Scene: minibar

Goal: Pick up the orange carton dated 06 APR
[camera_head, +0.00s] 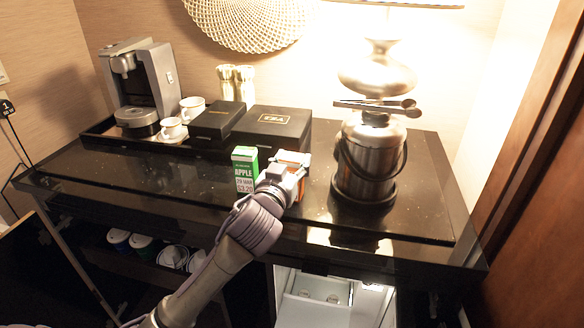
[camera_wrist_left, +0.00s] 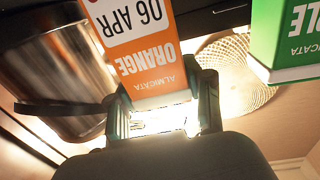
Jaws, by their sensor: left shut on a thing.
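The orange carton (camera_head: 292,157) is on or just above the dark counter, mostly hidden behind my left gripper (camera_head: 286,172). In the left wrist view the orange carton (camera_wrist_left: 146,58) appears upside down, with "ORANGE" and "06 APR" readable on its face. My left gripper (camera_wrist_left: 162,108) is shut on it, with one finger on each side. I cannot tell whether its base touches the counter. My right gripper is not in view.
A green apple carton (camera_head: 245,170) stands just left of the orange one. Black boxes (camera_head: 273,124) lie behind. A steel ice bucket (camera_head: 370,160) with tongs stands to the right. A coffee machine (camera_head: 143,85) and cups (camera_head: 172,128) are at the back left.

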